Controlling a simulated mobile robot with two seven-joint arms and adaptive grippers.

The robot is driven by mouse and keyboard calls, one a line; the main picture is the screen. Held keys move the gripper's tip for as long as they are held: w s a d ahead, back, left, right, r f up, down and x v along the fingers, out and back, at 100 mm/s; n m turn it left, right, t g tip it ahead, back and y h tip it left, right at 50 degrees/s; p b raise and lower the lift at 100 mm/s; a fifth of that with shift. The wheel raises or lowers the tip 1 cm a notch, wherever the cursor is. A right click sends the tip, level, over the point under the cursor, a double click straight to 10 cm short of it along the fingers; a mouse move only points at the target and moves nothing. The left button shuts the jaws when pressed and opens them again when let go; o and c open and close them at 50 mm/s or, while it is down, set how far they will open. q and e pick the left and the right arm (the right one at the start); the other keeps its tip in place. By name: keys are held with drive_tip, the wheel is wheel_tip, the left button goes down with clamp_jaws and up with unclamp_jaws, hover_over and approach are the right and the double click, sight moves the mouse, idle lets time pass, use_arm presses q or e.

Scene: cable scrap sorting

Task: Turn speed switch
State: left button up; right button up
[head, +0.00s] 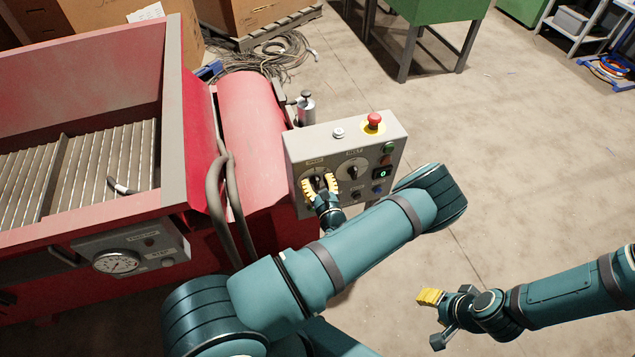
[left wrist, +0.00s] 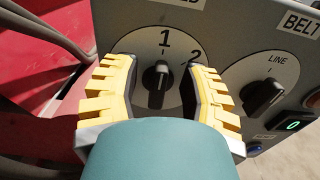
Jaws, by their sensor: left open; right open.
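The speed switch (left wrist: 155,82) is a black knob on a pale round dial with the marks 1 and 2. In the left wrist view its pointer stands about upright, toward the 1. My left gripper (left wrist: 157,90) is open, with one yellow finger on each side of the knob and gaps between. In the head view the left gripper (head: 319,185) is at the left dial of the grey control box (head: 300,150) and partly hides the knob. My right gripper (head: 436,318) is at the lower right, away from the box, open and seemingly empty.
A red emergency button (head: 374,120) stands on the box top. The red machine (head: 250,120) and hanging cables (head: 222,190) are close on the left.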

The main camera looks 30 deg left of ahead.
use_arm(q)
clamp_jaws()
drive_tip(key=shift+m, duration=0.3)
drive_tip(key=m, duration=0.1)
drive_tip(key=m+p, duration=0.1)
drive_tip(key=m, duration=0.1)
drive_tip(key=shift+w+d, duration=0.2)
drive_tip(key=shift+w+d+f+m+p, duration=0.1)
drive_tip(key=shift+m+p, duration=0.2)
drive_tip(key=shift+m, duration=1)
drive_tip(key=shift+w+d+f+m+p, duration=0.1)
drive_tip(key=shift+m+p, duration=0.15)
drive_tip(key=shift+m, duration=1.05)
unclamp_jaws()
drive_tip(key=shift+a, duration=0.1)
